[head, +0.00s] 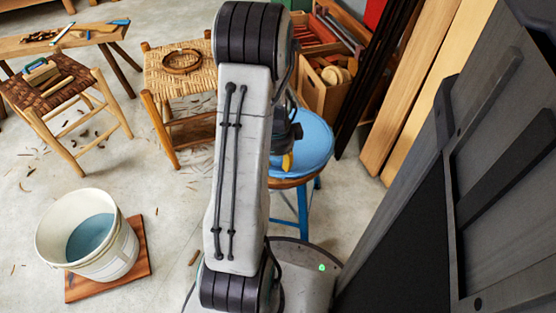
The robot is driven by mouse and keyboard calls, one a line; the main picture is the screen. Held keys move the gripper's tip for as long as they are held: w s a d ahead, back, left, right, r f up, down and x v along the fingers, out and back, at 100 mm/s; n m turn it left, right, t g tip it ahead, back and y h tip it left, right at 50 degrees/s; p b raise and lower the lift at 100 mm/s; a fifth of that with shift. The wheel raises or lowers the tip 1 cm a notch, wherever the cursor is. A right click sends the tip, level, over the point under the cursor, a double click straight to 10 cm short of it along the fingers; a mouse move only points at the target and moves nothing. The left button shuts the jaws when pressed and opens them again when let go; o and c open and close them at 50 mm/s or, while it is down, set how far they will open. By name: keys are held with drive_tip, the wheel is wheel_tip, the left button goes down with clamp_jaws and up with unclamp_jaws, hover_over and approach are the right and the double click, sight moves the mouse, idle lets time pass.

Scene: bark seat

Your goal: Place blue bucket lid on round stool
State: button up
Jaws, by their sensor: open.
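The blue bucket lid (316,143) is a broad blue disc in the head view, right of my arm. It appears to lie flat on the round stool (303,208), whose brown seat edge shows below the lid's near rim and whose legs are blue. The lid's left part is hidden behind my arm. My gripper (287,162) is over the lid's left side, mostly hidden by my arm link; a yellow tip shows. It is open, and I cannot tell whether it touches the lid.
A white bucket (122,256) with blue contents stands on a wooden board (137,262) at left. Two woven stools (165,80) (33,103) and a bench (30,46) stand behind. Crates (311,92) and leaning planks (418,80) fill the back right. Bare floor lies between bucket and arm.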

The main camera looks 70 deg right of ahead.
wheel_tip(320, 180, up, 10)
drive_tip(key=a+p, duration=0.1)
drive_tip(key=p, duration=0.7)
drive_tip(key=shift+a, duration=0.2)
drive_tip(key=shift+r, duration=0.1)
drive_tip(key=w+a+r+n+t, duration=0.1)
drive_tip(key=w+a+r+n, duration=0.4)
drive_tip(key=w+a+n, duration=0.25)
drive_tip(key=w+a+r+n, duration=0.5)
drive_tip(key=w+a+n, duration=0.2)
drive_tip(key=w+n, duration=0.1)
drive_tip(key=s+a+r+n, duration=0.1)
drive_tip(key=a+r+n, duration=0.2)
drive_tip(key=a+n, duration=0.7)
drive_tip(key=s+a+r+n+t+y, duration=0.1)
drive_tip(key=s+a+r+n, duration=0.1)
drive_tip(key=a+n, duration=0.8)
drive_tip(key=shift+a+r+y, duration=0.3)
drive_tip(key=shift+a+r, duration=0.6)
drive_tip(key=shift+a, duration=0.05)
drive_tip(key=shift+w, duration=0.1)
